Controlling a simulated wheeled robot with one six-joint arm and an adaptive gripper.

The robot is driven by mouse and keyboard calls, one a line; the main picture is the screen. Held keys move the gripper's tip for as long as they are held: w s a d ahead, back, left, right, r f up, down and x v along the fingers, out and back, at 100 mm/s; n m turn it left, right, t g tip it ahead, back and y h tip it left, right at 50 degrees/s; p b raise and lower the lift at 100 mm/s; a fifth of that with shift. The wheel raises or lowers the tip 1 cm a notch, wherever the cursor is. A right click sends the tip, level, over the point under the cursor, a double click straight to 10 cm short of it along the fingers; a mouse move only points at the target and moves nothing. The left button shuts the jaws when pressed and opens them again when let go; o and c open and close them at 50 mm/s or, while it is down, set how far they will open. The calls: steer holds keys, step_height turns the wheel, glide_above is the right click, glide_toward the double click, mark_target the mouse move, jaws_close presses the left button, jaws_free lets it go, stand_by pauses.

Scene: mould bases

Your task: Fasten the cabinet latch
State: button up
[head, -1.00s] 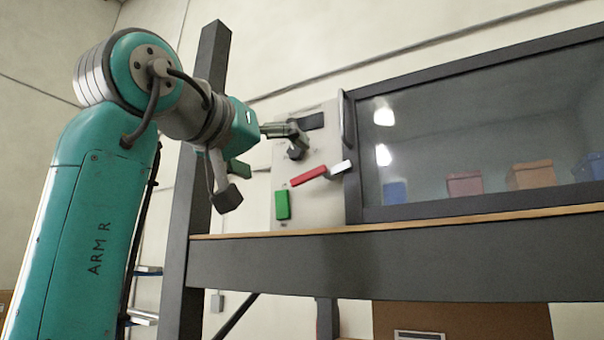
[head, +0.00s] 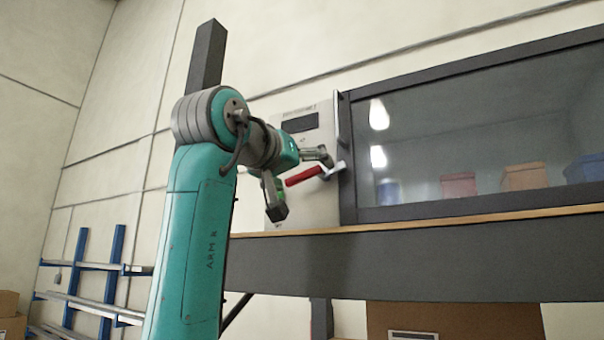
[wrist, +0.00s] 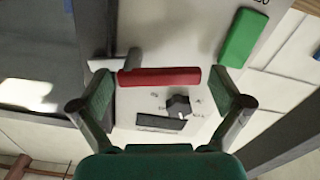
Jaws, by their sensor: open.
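The cabinet latch is a red handle (head: 304,176) with a pale metal end that reaches the cabinet door's edge. It lies nearly level, tilted slightly up to the right in the head view. In the wrist view the red handle (wrist: 160,77) lies lengthwise between my open fingers, its metal end near the left fingertip. My gripper (head: 298,182) is open and empty in front of the panel, one finger on each side of the handle. I cannot tell whether a finger touches it. The wrist view also shows my gripper (wrist: 163,88).
The glass cabinet door (head: 470,140) with a vertical handle (head: 343,120) is right of the panel. Bins stand behind the glass. A green block (wrist: 243,37) and a dark knob (wrist: 179,105) are on the panel. A wooden-edged ledge (head: 430,218) runs below.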

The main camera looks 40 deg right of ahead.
steer(key=c, duration=1.1)
steer(key=shift+r+m, duration=0.2)
steer(key=shift+m, duration=0.6)
steer(key=shift+r+m, duration=0.2)
steer(key=shift+m, duration=0.6)
steer(key=o, duration=1.1)
steer(key=v, duration=1.2)
steer(key=shift+s, duration=0.1)
